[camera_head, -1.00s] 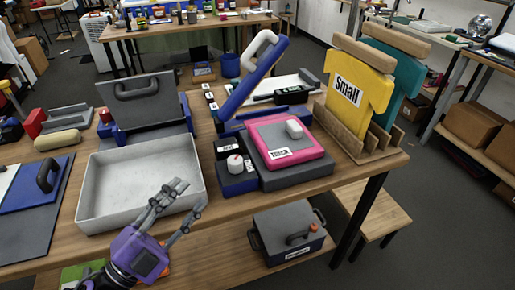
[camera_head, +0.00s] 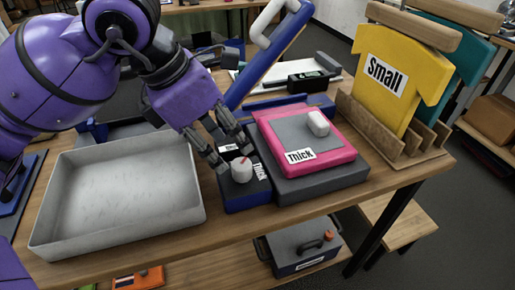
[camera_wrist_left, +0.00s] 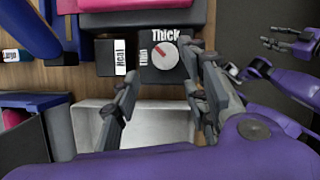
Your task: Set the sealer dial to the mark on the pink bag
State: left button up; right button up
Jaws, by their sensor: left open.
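The sealer dial (camera_head: 242,170) is a white knob with a red pointer on a dark blue box. In the left wrist view the dial (camera_wrist_left: 164,56) has a "Thick" label above it and a "Thin" label at its left; the pointer slants to the upper left. The pink bag (camera_head: 335,152), marked "Thick", lies flat on the sealer's grey platform (camera_head: 305,188). My left gripper (camera_head: 233,157) is open, its fingers close around the dial; contact cannot be told. My right gripper (camera_wrist_left: 270,36) shows only in the left wrist view, apart from the sealer, fingers spread.
A grey open tray (camera_head: 60,235) stands left of the dial box. The blue sealer arm (camera_head: 270,55) is raised behind. A yellow shirt-shaped board (camera_head: 390,75) marked "Small" stands in a wooden rack at the right. A grey case (camera_head: 298,250) sits below the tabletop.

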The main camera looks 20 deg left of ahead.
aim_at(238, 162)
pick_arm(q)
jog(key=x, duration=0.6)
jog(key=shift+d+f, duration=0.15)
jog(key=shift+f, duration=0.05)
pick_arm(e)
jog(key=shift+s+d+f, duration=0.1)
jog(key=shift+s+f, duration=0.1)
jog(key=shift+s, duration=0.35)
pick_arm(q)
jog(key=shift+r, duration=0.1)
jog(key=c, duration=1)
pick_arm(e)
jog(key=shift+w, duration=0.1)
